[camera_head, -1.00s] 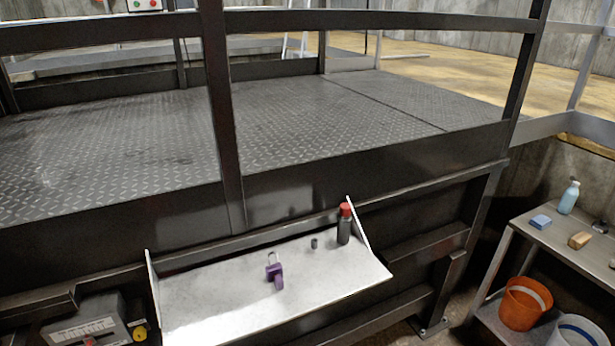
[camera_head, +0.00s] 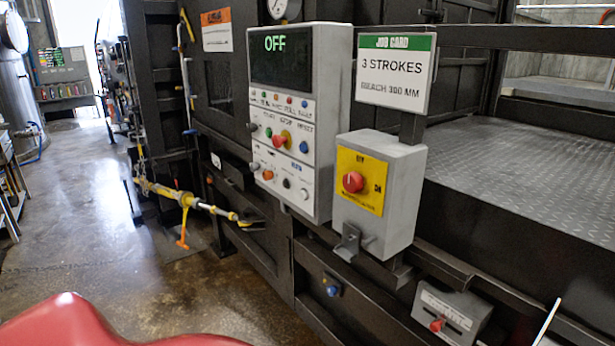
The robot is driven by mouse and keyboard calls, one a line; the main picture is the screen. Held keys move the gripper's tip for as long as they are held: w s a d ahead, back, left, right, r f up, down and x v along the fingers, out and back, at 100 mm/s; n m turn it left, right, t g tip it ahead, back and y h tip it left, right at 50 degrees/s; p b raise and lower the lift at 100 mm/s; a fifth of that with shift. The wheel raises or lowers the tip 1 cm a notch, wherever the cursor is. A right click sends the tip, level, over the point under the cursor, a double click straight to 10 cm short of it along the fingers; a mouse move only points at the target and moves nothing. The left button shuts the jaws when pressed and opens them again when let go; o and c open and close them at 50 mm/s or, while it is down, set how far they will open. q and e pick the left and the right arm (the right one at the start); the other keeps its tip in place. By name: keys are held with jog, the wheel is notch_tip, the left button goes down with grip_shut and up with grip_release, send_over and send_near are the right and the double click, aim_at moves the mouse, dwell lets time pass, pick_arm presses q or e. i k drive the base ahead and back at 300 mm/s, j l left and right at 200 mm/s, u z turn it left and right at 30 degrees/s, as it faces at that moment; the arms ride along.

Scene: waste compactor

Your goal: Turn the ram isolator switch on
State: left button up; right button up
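The ram isolator switch is a red rotary knob (camera_head: 353,182) on a yellow plate (camera_head: 373,165), set on the front of a grey box (camera_head: 405,190) right of the control panel. The small lettering on the plate is hard to read; one mark is above the knob and one to its right. A pale pointer line on the knob seems to stand upright, towards the upper mark. A metal hasp-like bracket (camera_head: 347,243) sits under the box. Neither of my grippers is in view.
The control panel (camera_head: 318,180) has buttons and a display (camera_head: 275,55) reading OFF. A job card (camera_head: 396,70) reading 3 STROKES stands above the isolator box. A yellow-handled bar (camera_head: 185,199) juts out at left. Open floor (camera_head: 75,240) lies at left.

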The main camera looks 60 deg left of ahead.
aim_at(352, 182)
jog(key=u, duration=1.45)
